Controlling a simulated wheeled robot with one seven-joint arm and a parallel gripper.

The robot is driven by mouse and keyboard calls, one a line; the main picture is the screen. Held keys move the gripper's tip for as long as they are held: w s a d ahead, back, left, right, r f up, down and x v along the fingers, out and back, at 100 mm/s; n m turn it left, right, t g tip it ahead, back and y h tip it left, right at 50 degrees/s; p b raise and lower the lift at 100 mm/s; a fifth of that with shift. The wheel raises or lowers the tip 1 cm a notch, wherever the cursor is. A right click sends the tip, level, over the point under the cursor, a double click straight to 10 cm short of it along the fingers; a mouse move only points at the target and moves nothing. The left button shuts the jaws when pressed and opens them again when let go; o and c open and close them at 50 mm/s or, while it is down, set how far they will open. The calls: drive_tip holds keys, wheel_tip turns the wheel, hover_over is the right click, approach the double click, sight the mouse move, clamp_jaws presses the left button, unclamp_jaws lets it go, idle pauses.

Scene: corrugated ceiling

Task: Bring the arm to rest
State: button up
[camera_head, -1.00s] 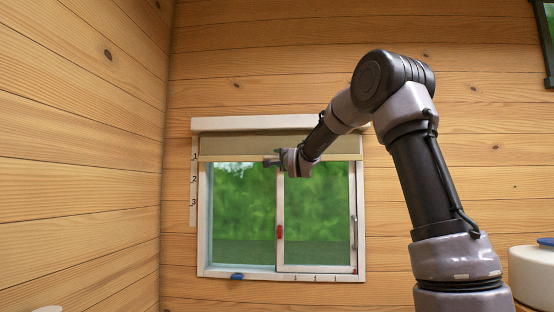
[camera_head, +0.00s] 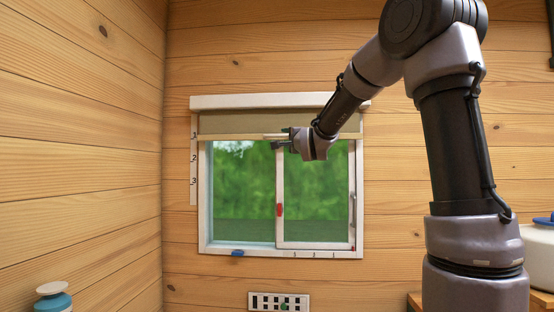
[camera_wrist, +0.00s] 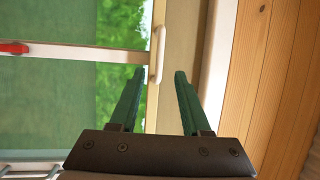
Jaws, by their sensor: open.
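My gripper (camera_head: 276,140) is in front of the upper part of the window (camera_head: 318,190), close to the bottom bar (camera_head: 228,137) of the beige roller blind (camera_head: 225,122). In the wrist view my gripper (camera_wrist: 160,74) has its two green fingers apart with nothing held between them. A white handle (camera_wrist: 157,55) on the blind's bar shows just beyond the fingertips; I cannot tell whether they touch it. My arm reaches in from the right, bent at a raised elbow.
The sliding window pane has a red latch (camera_head: 279,210). A numbered strip (camera_head: 193,170) runs along the left frame. A socket panel (camera_head: 279,302) is below.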

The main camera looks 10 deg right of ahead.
drive_tip(key=shift+s, duration=0.1)
drive_tip(key=s+d+f+n+g, duration=0.1)
drive_tip(key=s+f+n+g, duration=0.3)
drive_tip(key=s, duration=0.8)
drive_tip(key=s+d+f+n+g, duration=0.2)
drive_tip(key=s+f+n+g, duration=0.1)
drive_tip(key=s+f, duration=0.6)
drive_tip(key=s+d+f+n+g, duration=0.2)
drive_tip(key=s+f+n+g, duration=0.2)
drive_tip(key=s, duration=1.2)
wheel_tip(320, 180, down, 3)
drive_tip(key=shift+s+d+f+n+g+h, duration=0.1)
drive_tip(key=shift+s+d+n+g+h, duration=0.25)
drive_tip(key=shift+g, duration=0.45)
drive_tip(key=shift+a, duration=0.1)
